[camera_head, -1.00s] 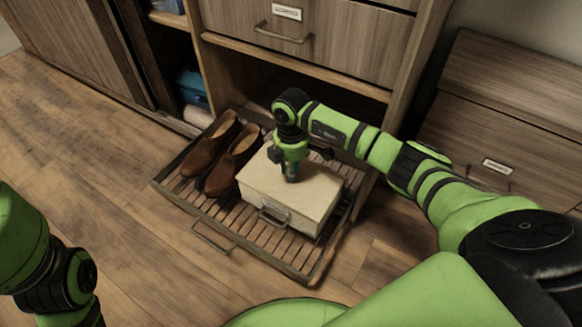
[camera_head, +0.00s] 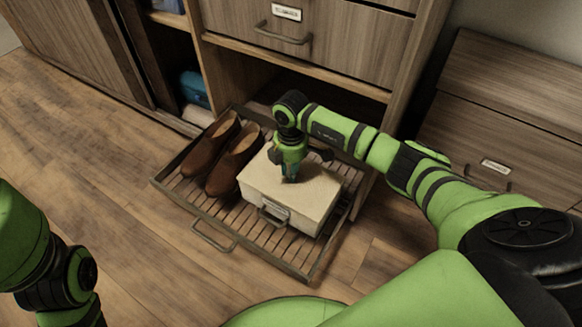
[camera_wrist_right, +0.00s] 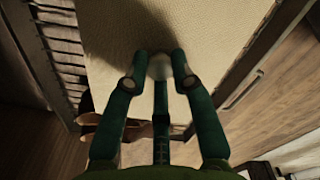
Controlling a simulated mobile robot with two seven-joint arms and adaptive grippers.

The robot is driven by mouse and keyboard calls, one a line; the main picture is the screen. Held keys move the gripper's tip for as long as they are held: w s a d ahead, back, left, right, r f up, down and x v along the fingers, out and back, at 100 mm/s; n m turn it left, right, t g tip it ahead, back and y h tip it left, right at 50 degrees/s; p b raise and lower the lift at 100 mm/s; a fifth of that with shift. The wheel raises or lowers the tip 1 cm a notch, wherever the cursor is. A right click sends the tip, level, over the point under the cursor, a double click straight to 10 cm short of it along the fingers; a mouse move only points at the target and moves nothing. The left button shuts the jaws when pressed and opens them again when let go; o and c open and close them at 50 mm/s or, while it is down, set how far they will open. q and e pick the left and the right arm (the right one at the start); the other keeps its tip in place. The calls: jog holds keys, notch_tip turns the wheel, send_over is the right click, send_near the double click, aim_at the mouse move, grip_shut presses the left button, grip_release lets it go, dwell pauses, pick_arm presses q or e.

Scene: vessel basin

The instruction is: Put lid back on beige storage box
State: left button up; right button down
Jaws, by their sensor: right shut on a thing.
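The beige storage box (camera_head: 300,222) stands on the slatted pull-out rack, its front handle facing me. Its pale lid (camera_head: 318,195) covers the top in the head view. No clear gap shows between lid and box, but I cannot tell whether the lid is fully seated. My right gripper (camera_head: 290,178) points down at the middle of the lid. In the right wrist view its green fingers (camera_wrist_right: 160,68) are shut on the small pale knob (camera_wrist_right: 159,64) of the lid. The fingers partly hide the knob. My left gripper is out of view.
Brown shoes (camera_head: 222,158) stand on the rack (camera_head: 185,203) directly left of the box. The cabinet opening and a closed drawer (camera_head: 310,35) are behind. A second cabinet (camera_head: 510,120) stands at the right. The floor (camera_head: 110,190) on the left is clear.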

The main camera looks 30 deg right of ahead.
dwell(0.4)
jog(key=c, duration=1)
grip_release()
jog(key=shift+o, duration=0.2)
jog(key=o, duration=0.5)
